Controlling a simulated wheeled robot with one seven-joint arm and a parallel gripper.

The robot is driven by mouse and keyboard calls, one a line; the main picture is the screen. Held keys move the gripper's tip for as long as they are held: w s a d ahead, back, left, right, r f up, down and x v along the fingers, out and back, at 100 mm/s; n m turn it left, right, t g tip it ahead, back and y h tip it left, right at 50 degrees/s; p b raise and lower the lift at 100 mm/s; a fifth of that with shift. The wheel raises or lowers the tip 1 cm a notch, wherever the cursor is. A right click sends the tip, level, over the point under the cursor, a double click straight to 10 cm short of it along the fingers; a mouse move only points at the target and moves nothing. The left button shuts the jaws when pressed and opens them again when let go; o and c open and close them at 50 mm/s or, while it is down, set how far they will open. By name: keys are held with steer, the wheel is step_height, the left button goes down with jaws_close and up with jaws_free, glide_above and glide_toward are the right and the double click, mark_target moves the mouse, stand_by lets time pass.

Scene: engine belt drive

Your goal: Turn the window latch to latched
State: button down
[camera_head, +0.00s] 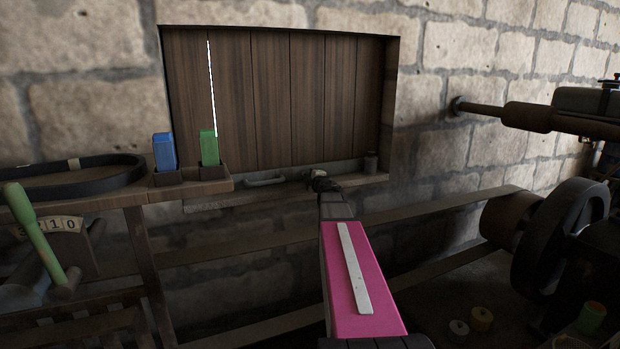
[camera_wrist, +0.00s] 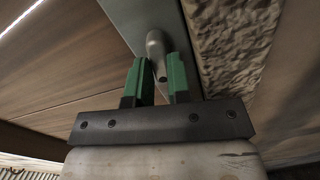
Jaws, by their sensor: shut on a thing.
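The window is a dark wooden board panel (camera_head: 270,100) set in the stone wall. In the wrist view, the window latch shows as a grey, round-ended metal handle (camera_wrist: 155,45) beside a grey strip and the rough stone. My gripper (camera_wrist: 160,70) has its two green fingers on either side of this handle and is shut on it. In the head view my gripper (camera_head: 321,182) is small and dark at the window sill, beyond my pink arm link. The latch's pivot is hidden, and its exact angle is hard to tell.
A grey bar-like handle (camera_head: 265,181) lies along the sill (camera_head: 215,203), and a small dark cylinder (camera_head: 371,161) stands at its right end. Blue (camera_head: 164,151) and green (camera_head: 208,148) blocks stand on a shelf at left, near a black belt (camera_head: 70,178). Machinery (camera_head: 555,240) fills the right.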

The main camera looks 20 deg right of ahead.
steer(key=shift+n, duration=1.1)
steer(key=c, duration=1.1)
jaws_free()
steer(key=shift+o, duration=0.2)
steer(key=s, duration=1)
steer(key=shift+s+d, duration=0.2)
steer(key=shift+s, duration=0.15)
